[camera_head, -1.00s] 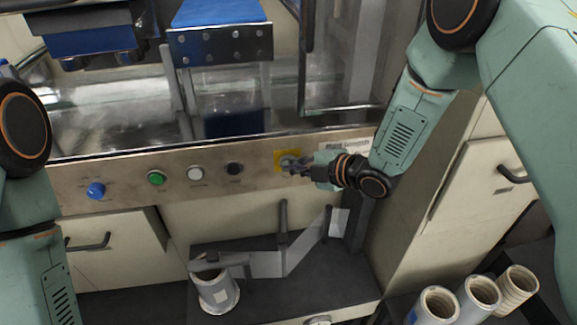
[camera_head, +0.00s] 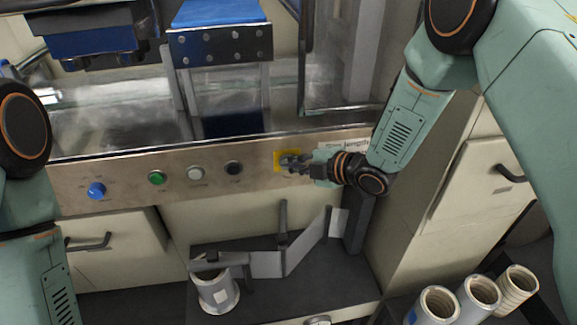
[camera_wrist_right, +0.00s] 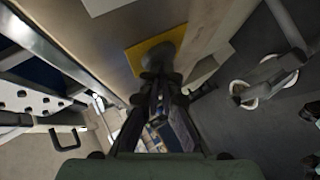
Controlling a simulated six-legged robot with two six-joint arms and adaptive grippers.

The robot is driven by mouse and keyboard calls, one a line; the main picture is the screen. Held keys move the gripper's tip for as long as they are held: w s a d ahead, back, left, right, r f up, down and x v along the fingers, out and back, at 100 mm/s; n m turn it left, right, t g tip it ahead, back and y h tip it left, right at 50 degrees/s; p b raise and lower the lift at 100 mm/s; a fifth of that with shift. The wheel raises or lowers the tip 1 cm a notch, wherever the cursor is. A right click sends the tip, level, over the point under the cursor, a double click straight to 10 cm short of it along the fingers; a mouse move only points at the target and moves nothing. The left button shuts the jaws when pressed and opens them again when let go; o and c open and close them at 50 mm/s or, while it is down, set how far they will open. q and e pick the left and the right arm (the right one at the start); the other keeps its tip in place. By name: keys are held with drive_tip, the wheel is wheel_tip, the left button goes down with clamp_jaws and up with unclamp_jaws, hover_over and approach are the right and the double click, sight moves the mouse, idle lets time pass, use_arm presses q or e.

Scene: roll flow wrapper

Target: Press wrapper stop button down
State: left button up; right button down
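A yellow square plate (camera_head: 279,161) sits at the right end of the wrapper's metal control panel (camera_head: 130,177). A grey round button on it is mostly hidden behind my right gripper (camera_head: 290,163). In the right wrist view the yellow plate (camera_wrist_right: 133,58) and the grey button (camera_wrist_right: 160,56) lie just beyond my fingertips (camera_wrist_right: 160,76). The fingertips look close together, with nothing held; I cannot tell whether they touch the button. A blue knob (camera_head: 96,190), a green button (camera_head: 156,177), a white button (camera_head: 195,173) and a black button (camera_head: 233,168) line the panel. My left gripper is out of view.
A glass-fronted wrapping chamber (camera_head: 120,110) stands above the panel. Below it, a roll (camera_head: 217,290) stands on a dark shelf (camera_head: 310,285) with a film strip beside it. Several rolls (camera_head: 478,293) stand at the lower right.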

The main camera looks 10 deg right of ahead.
drive_tip(key=shift+d+r, duration=0.1)
drive_tip(key=shift+r, duration=0.1)
idle(0.4)
drive_tip(key=shift+s+f+p, duration=0.15)
drive_tip(key=shift+s+p, duration=0.4)
drive_tip(key=shift+s, duration=0.95)
drive_tip(key=shift+s+f+p, duration=0.15)
drive_tip(key=shift+s+p, duration=0.35)
drive_tip(key=shift+s, duration=0.95)
drive_tip(key=shift+s, duration=0.1)
